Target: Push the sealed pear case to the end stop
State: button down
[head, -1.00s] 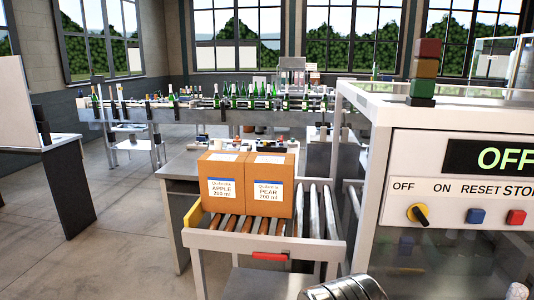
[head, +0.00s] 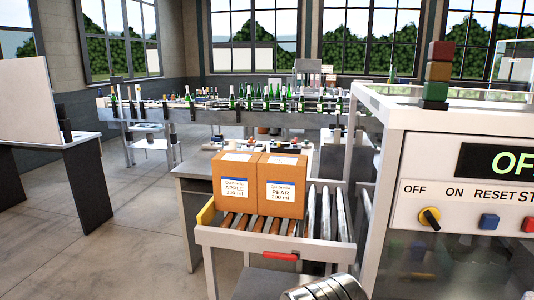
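The pear case (head: 283,187) is a closed brown carton with a white and blue label reading PEAR 200 ml. It stands upright on the roller conveyor (head: 270,241). The apple case (head: 235,188), a like carton, stands directly to its left with no visible gap. A yellow end piece (head: 206,213), which looks like the end stop, is at the conveyor's left end, close beside the apple case. Whether the apple case touches it I cannot tell. My gripper is not in view.
Bare rollers (head: 325,212) lie right of the pear case. A red handle (head: 281,256) is on the conveyor's front. A machine (head: 455,160) with a panel reading OFF stands at the right. Open floor (head: 110,255) is at the left.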

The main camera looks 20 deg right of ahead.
aim_at(282, 178)
jog(key=i, duration=0.95)
jog(key=u, duration=0.05)
